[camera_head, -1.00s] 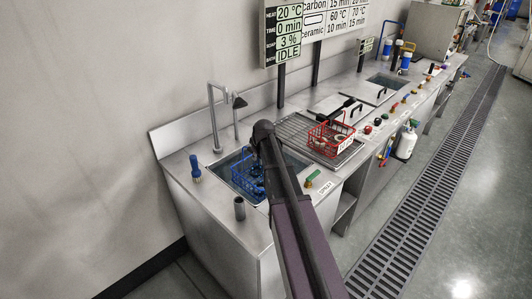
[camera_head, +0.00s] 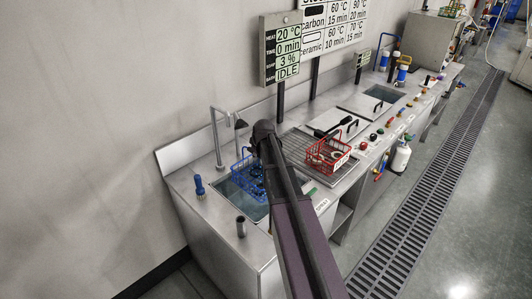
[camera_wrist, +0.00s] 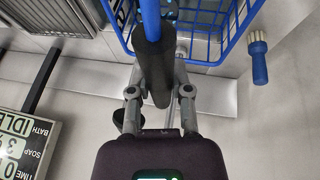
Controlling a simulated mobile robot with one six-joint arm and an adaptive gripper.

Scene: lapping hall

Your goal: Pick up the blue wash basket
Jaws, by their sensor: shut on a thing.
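The blue wash basket (camera_head: 247,172) is a wire basket above the left sink basin, partly hidden behind my arm in the head view. In the wrist view the basket (camera_wrist: 208,50) hangs at the top, with its blue handle bar running down into a dark grip sleeve. My gripper (camera_wrist: 160,92) is shut on that handle, its two fingers on either side of the dark sleeve. In the head view the gripper itself is mostly hidden behind my arm.
A red basket (camera_head: 328,154) with parts stands on the draining grid to the right. A tap (camera_head: 218,140) and a blue brush (camera_head: 199,187) stand beside the left basin (camera_head: 226,190). A display panel (camera_head: 281,50) rises behind the bench. A grey cup (camera_head: 241,227) stands at the front.

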